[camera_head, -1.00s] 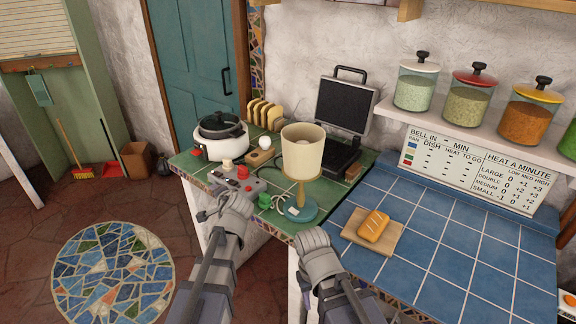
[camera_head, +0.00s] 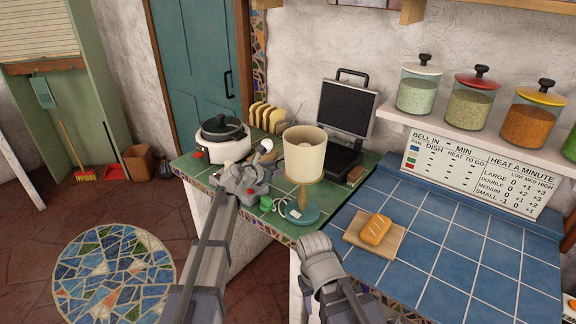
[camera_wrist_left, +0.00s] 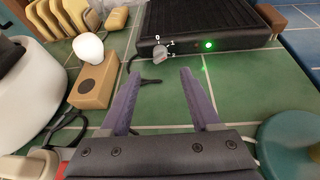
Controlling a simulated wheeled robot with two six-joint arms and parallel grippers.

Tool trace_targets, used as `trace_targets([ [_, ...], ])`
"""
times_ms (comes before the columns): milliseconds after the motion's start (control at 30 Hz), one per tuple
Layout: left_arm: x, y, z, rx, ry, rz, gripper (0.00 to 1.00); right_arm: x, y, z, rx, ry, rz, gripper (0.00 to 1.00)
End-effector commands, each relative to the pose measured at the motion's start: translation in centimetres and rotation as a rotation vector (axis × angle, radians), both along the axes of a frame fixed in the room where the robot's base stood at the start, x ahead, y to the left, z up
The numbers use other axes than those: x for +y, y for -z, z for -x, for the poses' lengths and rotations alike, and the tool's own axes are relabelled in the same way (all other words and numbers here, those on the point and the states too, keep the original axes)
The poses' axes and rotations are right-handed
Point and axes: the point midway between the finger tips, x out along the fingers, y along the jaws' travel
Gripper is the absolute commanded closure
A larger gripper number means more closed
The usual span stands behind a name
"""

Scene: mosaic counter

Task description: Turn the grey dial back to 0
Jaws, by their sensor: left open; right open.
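The grey dial (camera_wrist_left: 160,55) is on the front of the black press (camera_wrist_left: 215,22) in the left wrist view, with small white marks around it. A reddish mark shows at its lower edge; its exact setting is too small to read. A green light (camera_wrist_left: 208,45) glows to its right. My left gripper (camera_wrist_left: 159,76) is open and empty, its fingertips apart from the dial, which lies beyond the gap between them. In the head view my left gripper (camera_head: 248,178) is over the green counter; the lamp hides the dial there. My right gripper (camera_head: 317,244) is low, by the counter's front edge.
A lamp (camera_head: 304,155) with a teal base (camera_head: 302,214) stands right of my left gripper. A wooden block (camera_wrist_left: 94,84) with a white bulb (camera_wrist_left: 88,46) is left of the fingers. A rice cooker (camera_head: 222,148) and toast rack (camera_head: 266,117) stand behind. Bread (camera_head: 376,230) lies right.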

Motion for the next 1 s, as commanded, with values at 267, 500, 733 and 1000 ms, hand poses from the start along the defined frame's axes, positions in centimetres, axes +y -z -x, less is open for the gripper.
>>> trace_targets([
  [267,-1.0,0.9,-1.7,-0.001,0.000,0.002,0.37,0.0,1.0,0.0,0.000,0.000,0.000,0.51],
  [500,-2.7,2.4,-4.7,-0.001,-0.001,0.004,0.37,0.0,2.4,0.0,0.000,0.000,0.000,0.51],
  [733,-3.7,3.0,-6.2,-0.001,-0.002,0.004,0.37,0.0,3.0,0.0,0.000,0.000,0.000,0.51],
  [1000,-3.7,2.9,-6.2,-0.001,-0.003,0.004,0.42,0.0,3.0,0.0,0.000,0.000,0.000,0.51],
])
